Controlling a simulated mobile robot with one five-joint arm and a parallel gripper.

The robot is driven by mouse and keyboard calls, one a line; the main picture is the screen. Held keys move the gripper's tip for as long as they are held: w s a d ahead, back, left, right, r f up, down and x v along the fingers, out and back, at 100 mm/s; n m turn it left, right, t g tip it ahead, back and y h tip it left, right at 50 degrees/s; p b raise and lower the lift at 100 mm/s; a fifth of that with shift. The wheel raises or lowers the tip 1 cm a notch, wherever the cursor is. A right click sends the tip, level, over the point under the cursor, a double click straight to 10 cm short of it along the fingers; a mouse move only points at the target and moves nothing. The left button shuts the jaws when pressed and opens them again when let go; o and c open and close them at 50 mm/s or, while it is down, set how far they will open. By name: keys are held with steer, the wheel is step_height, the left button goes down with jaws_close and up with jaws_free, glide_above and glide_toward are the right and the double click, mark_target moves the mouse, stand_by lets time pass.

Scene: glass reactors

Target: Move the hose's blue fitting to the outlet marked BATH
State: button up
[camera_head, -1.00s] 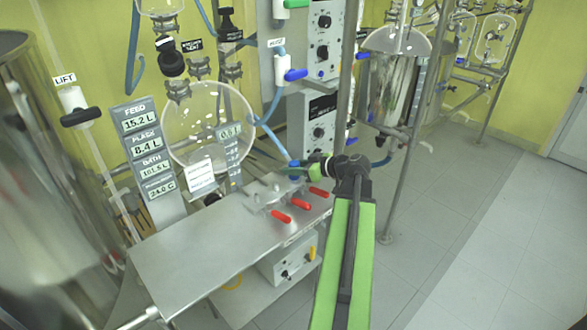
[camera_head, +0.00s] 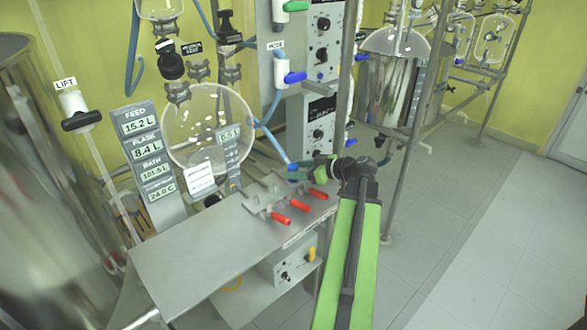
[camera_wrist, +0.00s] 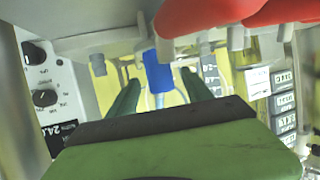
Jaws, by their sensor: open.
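My gripper (camera_head: 301,169) reaches left to the back end of the steel bench, beyond the red-handled valves. In the wrist view its two green fingers (camera_wrist: 160,80) are open, one on each side of the hose's blue fitting (camera_wrist: 157,72). A gap shows beside the fitting, so it does not look clamped. The blue fitting (camera_head: 292,168) is small and partly covered in the head view. A thin pale blue hose runs from it. Red valve handles (camera_head: 281,218) line the bench edge, and grey outlet nozzles (camera_wrist: 98,64) hang near the fitting in the wrist view. No outlet marking BATH is readable.
A steel bench (camera_head: 185,265) stands in front, with a control box (camera_head: 290,268) below it. A display column (camera_head: 150,165) reads FEED, FLASK and BATH. A round glass flask (camera_head: 205,120) stands behind the bench. A metal post (camera_head: 403,170) stands right of my arm. Floor on the right is clear.

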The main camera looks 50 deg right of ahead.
steer(key=p+v, duration=0.5)
steer(key=v, duration=1)
steer(key=shift+r, duration=0.15)
steer(key=shift+s, duration=0.15)
